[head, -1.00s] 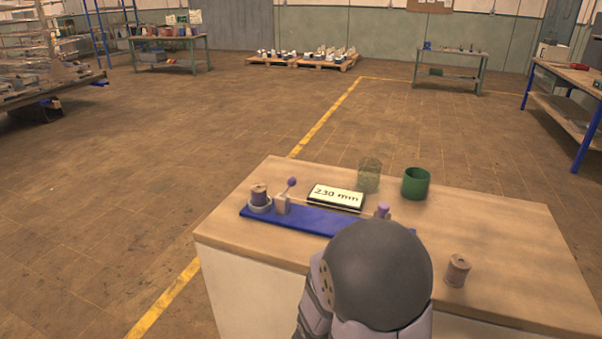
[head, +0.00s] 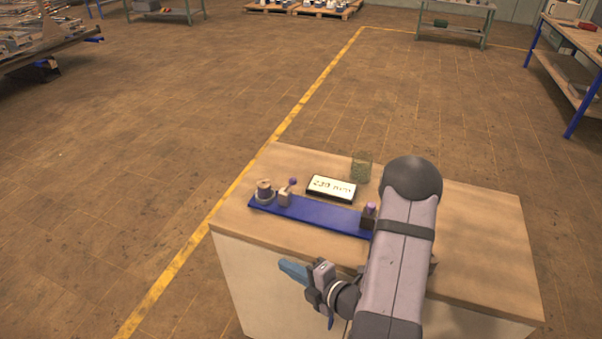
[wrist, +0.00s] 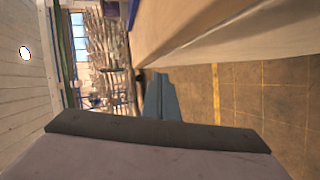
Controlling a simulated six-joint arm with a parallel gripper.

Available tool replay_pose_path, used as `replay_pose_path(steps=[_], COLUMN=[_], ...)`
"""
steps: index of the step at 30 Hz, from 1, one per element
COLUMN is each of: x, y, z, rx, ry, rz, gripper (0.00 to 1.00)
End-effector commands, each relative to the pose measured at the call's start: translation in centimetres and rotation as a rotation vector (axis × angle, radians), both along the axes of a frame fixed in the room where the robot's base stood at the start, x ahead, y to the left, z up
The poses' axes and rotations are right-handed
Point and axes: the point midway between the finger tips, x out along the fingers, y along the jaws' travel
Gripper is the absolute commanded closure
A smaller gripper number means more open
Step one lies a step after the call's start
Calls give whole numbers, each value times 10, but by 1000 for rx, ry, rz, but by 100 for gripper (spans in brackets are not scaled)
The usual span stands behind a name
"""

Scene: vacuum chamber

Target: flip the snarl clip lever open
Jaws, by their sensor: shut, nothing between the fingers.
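A blue rail (head: 325,216) lies on the bench top. A small pale block with a thin lever ending in a purple ball (head: 292,183) stands near its left end, the lever tilted up to the right. A dark block with a purple knob (head: 368,212) stands near the right end, partly covered by my arm. I cannot tell which of the two is the snarl clip. My gripper (head: 284,265) is shut and empty, in front of the bench's front edge and apart from the rail. Its blue fingers also show in the wrist view (wrist: 158,82), away from both blocks.
A spool (head: 265,189) sits at the rail's left end. A sign (head: 331,189) reading 230 mm and a see-through greenish cup (head: 361,165) stand behind the rail. My arm crosses the bench's right half. The bench top (head: 490,240) looks clear at the far right.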

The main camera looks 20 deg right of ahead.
Motion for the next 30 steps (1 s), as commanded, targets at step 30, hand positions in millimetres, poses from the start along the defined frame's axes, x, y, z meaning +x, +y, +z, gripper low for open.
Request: replay_pose_path(steps=[30], x=[0], y=[-108], z=[124], rx=[-112], ry=[-307], rz=[-268], gripper=[100])
